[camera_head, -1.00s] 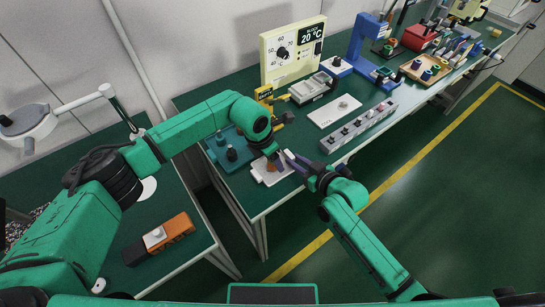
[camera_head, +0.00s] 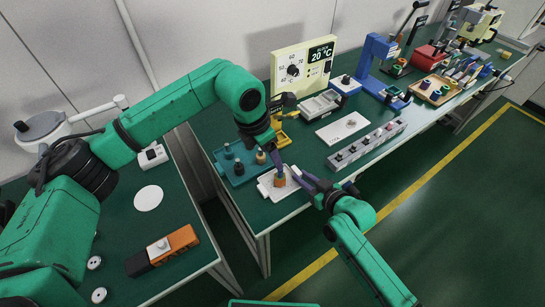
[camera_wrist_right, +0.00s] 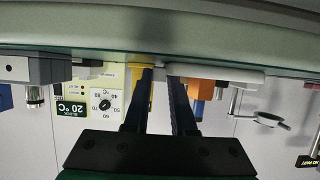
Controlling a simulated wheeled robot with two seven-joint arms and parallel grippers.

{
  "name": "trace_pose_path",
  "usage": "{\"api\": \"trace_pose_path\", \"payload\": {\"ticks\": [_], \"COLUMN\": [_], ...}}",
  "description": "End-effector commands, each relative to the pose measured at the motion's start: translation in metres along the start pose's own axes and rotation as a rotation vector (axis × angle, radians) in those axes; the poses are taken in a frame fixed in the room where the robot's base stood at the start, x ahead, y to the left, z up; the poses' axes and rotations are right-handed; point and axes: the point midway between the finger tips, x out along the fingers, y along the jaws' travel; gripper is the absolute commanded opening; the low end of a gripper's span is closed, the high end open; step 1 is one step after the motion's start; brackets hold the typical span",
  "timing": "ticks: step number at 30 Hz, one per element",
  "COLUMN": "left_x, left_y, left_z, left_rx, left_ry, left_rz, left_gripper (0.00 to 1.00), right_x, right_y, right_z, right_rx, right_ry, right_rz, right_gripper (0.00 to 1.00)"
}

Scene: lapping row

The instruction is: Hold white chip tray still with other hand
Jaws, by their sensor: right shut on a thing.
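The white chip tray (camera_head: 266,187) lies near the front edge of the green bench, left of the middle in the head view. An orange piece with a blue top (camera_head: 280,181) stands on it. My right gripper (camera_head: 299,175) is at the tray's right side, shut on its edge. In the right wrist view, which is upside down, the tray's end (camera_wrist_right: 225,74) meets the fingers (camera_wrist_right: 163,80). My left gripper (camera_head: 272,155) points down just above the tray's back side. Its fingertips are too small and overlapped to judge the opening.
A teal tray (camera_head: 238,178) with several pegs stands close left of the white tray. A yellow stand (camera_head: 279,136) and a temperature block (camera_head: 302,68) are behind. A white plate (camera_head: 343,128) and a grey strip with knobs (camera_head: 366,145) lie to the right.

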Motion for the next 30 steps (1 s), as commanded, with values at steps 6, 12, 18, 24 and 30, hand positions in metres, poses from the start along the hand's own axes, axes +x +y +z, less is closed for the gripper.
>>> {"api": "trace_pose_path", "payload": {"ticks": [6,12,18,24,30], "left_x": [0.001,0.001,0.001,0.001,0.001], "left_y": [0.000,0.000,0.000,0.000,0.000], "left_z": [0.000,0.000,0.000,0.000,0.000], "left_rx": [0.000,0.000,0.000,0.000,0.000], "left_ry": [0.000,0.000,0.000,0.000,0.000], "left_rz": [0.000,-0.001,-0.001,-0.001,-0.001], "left_gripper": [0.71,0.71,0.71,0.71,0.71], "right_x": [0.000,0.000,-0.001,-0.030,-0.087], "right_y": [0.000,0.000,0.000,0.000,-0.001], "right_z": [0.000,0.000,0.000,0.001,0.003], "right_rx": [-0.001,-0.001,0.000,-0.002,-0.003], "right_ry": [0.000,0.000,0.000,-0.003,-0.007], "right_rz": [0.000,0.000,0.000,-0.001,-0.001], "right_gripper": [0.00,0.59,0.59,0.59,0.59]}}
